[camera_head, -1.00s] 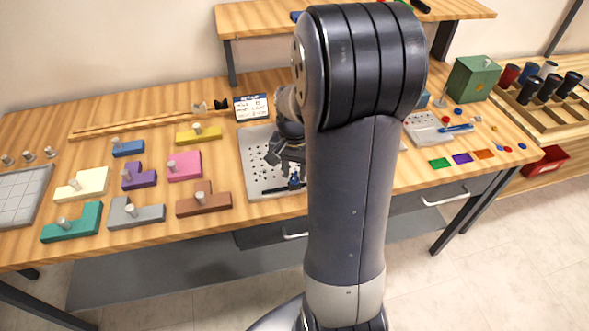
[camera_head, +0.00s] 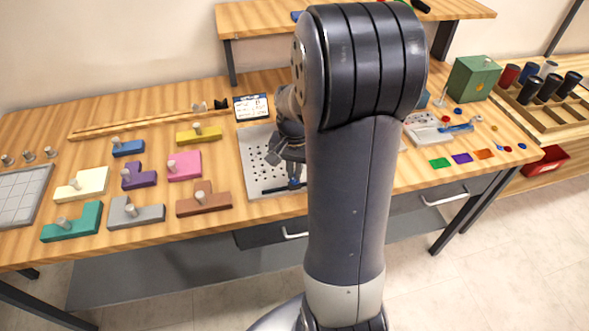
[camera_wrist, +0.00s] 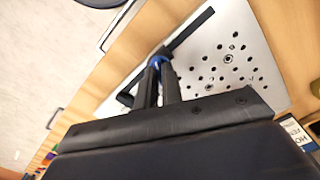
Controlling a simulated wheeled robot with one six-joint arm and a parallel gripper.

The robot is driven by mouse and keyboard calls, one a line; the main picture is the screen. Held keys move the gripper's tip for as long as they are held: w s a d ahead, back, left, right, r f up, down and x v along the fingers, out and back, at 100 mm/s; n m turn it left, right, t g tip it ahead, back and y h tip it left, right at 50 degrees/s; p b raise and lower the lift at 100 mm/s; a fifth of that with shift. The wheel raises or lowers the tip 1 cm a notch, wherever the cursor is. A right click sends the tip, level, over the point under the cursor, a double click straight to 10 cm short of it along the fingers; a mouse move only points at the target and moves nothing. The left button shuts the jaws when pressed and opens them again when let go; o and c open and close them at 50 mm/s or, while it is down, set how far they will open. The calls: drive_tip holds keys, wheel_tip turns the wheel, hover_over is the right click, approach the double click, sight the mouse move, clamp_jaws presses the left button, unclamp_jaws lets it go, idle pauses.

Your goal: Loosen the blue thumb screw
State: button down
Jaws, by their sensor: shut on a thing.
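The blue thumb screw (camera_wrist: 159,60) is at the fingertips of my gripper (camera_wrist: 160,68) in the wrist view. The two dark fingers are shut on it from both sides and hide most of it. In the head view a bit of the blue screw (camera_head: 294,184) shows under my gripper (camera_head: 295,176). The screw sits at a black bar (camera_wrist: 192,32) along the front edge of the pale perforated plate (camera_wrist: 238,30). I cannot tell how far it is turned.
Coloured blocks with pegs, such as a brown one (camera_head: 197,208) and a pink one (camera_head: 184,165), stand left of the plate. A small labelled card (camera_head: 251,107) stands behind it. My arm hides the bench to the right of the plate.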

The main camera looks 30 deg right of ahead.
drive_tip(key=n, duration=1.7)
drive_tip(key=shift+n, duration=0.4)
drive_tip(key=n, duration=0.5)
drive_tip(key=shift+n, duration=0.3)
drive_tip(key=c, duration=1.6)
unclamp_jaws()
drive_tip(key=shift+o, duration=0.2)
